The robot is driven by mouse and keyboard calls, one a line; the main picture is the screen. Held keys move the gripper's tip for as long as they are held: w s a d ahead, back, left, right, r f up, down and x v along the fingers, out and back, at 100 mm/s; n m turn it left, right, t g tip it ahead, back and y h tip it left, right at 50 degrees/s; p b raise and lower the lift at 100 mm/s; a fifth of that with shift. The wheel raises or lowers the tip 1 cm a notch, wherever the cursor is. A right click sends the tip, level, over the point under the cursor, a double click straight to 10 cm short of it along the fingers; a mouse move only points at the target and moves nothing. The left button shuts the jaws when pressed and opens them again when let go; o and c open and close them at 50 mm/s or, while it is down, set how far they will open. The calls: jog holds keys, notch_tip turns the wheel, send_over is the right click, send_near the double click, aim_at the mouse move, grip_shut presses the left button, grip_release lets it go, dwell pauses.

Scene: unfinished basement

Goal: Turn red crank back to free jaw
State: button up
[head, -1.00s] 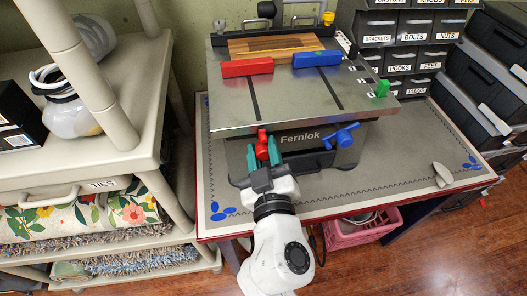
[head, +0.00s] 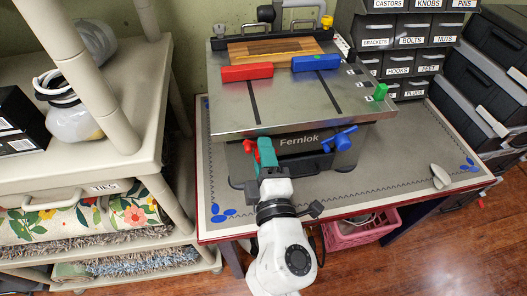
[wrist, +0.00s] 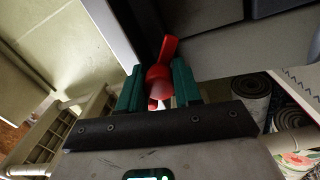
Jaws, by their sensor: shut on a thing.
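A grey metal-topped bench machine marked Fernlok (head: 290,98) stands on the table. On its top, a red jaw (head: 247,72) and a blue jaw (head: 317,63) lie in front of a striped wooden board (head: 270,48). I cannot tell whether the red jaw touches the board. The red crank (head: 249,146) is on the machine's front at left. My gripper (head: 262,152) is shut on it, with the fingers covering part of it. In the wrist view, the red crank (wrist: 160,72) sits between the two teal fingers. The blue crank (head: 341,138) is on the front at right.
A beige shelf unit (head: 120,140) stands close on the left. Labelled drawers (head: 410,60) and dark cases (head: 490,100) stand at the right. The tabletop (head: 400,165) at front right is mostly clear.

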jog(key=n+p, duration=0.1)
jog(key=n, duration=0.3)
jog(key=shift+n+y+p, duration=0.3)
jog(key=shift+n+p, duration=0.35)
jog(key=shift+n, duration=1.25)
jog(key=shift+f, duration=0.1)
jog(key=o, duration=1)
jog(key=shift+o, duration=0.2)
jog(key=shift+s, duration=0.1)
jog(key=b+v, duration=0.2)
jog(key=v, duration=0.8)
jog(key=shift+s, duration=0.3)
jog(key=shift+d, duration=0.15)
